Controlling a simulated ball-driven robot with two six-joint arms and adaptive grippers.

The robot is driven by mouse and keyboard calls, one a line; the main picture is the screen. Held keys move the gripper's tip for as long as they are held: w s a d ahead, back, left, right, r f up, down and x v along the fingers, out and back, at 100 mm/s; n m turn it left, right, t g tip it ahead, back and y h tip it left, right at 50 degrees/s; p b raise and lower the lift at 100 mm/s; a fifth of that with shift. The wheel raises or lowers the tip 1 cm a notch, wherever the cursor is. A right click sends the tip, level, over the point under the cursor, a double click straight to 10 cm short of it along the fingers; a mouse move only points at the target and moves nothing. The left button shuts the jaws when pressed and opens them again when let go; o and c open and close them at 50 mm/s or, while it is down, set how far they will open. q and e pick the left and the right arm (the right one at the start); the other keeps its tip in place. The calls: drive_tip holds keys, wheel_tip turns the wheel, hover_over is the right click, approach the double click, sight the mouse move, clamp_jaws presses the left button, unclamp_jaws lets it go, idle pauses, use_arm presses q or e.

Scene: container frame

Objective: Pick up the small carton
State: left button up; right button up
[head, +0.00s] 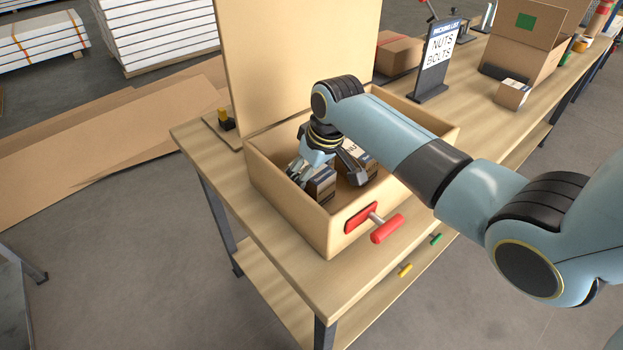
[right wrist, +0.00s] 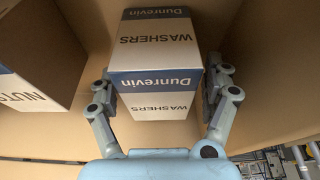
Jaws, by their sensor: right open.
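The small carton, a blue and white box printed "Dunrevin Washers" (right wrist: 158,55), is inside the open wooden-coloured box (head: 290,215). In the head view, what looks like the same carton (head: 322,186) is partly hidden by my right gripper (head: 325,172). My right gripper is open, reaching down into the box. In the right wrist view its two fingers (right wrist: 160,82) stand on either side of the carton, close to its sides; I cannot tell whether they touch. My left gripper is not in view.
A second carton, marked "NUTS" (right wrist: 28,85), lies beside the first inside the box. The box's lid (head: 300,50) stands open at the back, and a red handle (head: 387,229) sticks out in front. A "NUTS BOLTS" sign (head: 438,55) and another carton (head: 512,94) stand right of the box.

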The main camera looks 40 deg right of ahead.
drive_tip(key=shift+x, duration=0.9)
drive_tip(key=shift+d+r, duration=0.1)
drive_tip(key=c, duration=1.5)
drive_tip(key=shift+c, duration=0.2)
